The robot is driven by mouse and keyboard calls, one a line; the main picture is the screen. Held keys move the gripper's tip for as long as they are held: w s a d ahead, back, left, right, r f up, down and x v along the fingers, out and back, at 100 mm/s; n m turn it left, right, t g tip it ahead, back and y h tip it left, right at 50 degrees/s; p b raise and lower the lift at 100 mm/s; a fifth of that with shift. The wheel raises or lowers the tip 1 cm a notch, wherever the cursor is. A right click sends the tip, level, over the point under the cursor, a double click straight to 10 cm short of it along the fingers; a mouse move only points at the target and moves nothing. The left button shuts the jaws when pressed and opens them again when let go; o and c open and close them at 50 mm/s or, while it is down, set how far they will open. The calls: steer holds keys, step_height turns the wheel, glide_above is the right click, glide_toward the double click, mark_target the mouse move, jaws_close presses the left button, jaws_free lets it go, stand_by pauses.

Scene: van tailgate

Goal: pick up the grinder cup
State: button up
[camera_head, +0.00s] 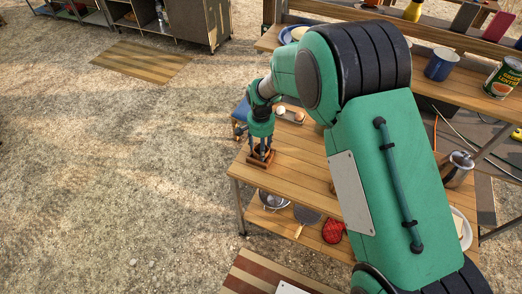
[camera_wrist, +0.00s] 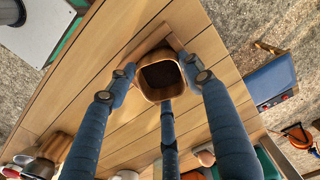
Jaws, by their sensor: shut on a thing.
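The grinder cup (camera_wrist: 161,78) is a small square wooden cup with rounded corners and a dark inside. In the wrist view it sits between the blue fingers of my gripper (camera_wrist: 162,80), which are closed around its sides. A flat brown wooden edge (camera_wrist: 150,42) shows beside and behind it; whether it is joined to the cup I cannot tell. In the head view my gripper (camera_head: 261,150) points down at the near left end of the wooden table (camera_head: 291,150). The cup is mostly hidden there by the fingers. I cannot tell whether it is clear of the tabletop.
A small tray with round items (camera_head: 289,114) lies behind my gripper. A blue mug (camera_head: 440,64) and a green can (camera_head: 505,77) stand on the back bench. A red cloth item (camera_head: 333,231) and pans lie on the lower shelf. My arm covers much of the table.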

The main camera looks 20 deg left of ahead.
steer(key=shift+r, duration=0.6)
steer(key=r, duration=0.1)
steer(key=r+p, duration=0.1)
steer(key=shift+s+d+r, duration=0.2)
steer(key=shift+r, duration=0.1)
steer(key=s+d+r+p, duration=0.1)
steer(key=s+d+p, duration=0.1)
steer(key=s+d, duration=0.7)
steer(key=s, duration=0.2)
steer(key=shift+s+d, duration=0.4)
steer(key=shift+r, duration=0.1)
steer(key=w+d+r+n+p, duration=0.1)
steer(key=w+d+r+p, duration=0.1)
steer(key=w+d+r, duration=0.7)
steer(key=w+d+r+n+p, duration=0.1)
steer(key=w+d+r, duration=0.2)
steer(key=w+d, duration=0.7)
steer(key=w+d+f+m+b, duration=0.1)
steer(key=d, duration=1.3)
steer(key=w+d+f+m+b, duration=0.1)
steer(key=d+b, duration=0.1)
steer(key=d, duration=1.1)
steer(key=shift+w+d, duration=0.3)
steer(key=shift+d, duration=0.1)
steer(key=shift+a+m+p, duration=0.25)
steer(key=shift+m+p, duration=0.05)
steer(key=shift+p, duration=0.25)
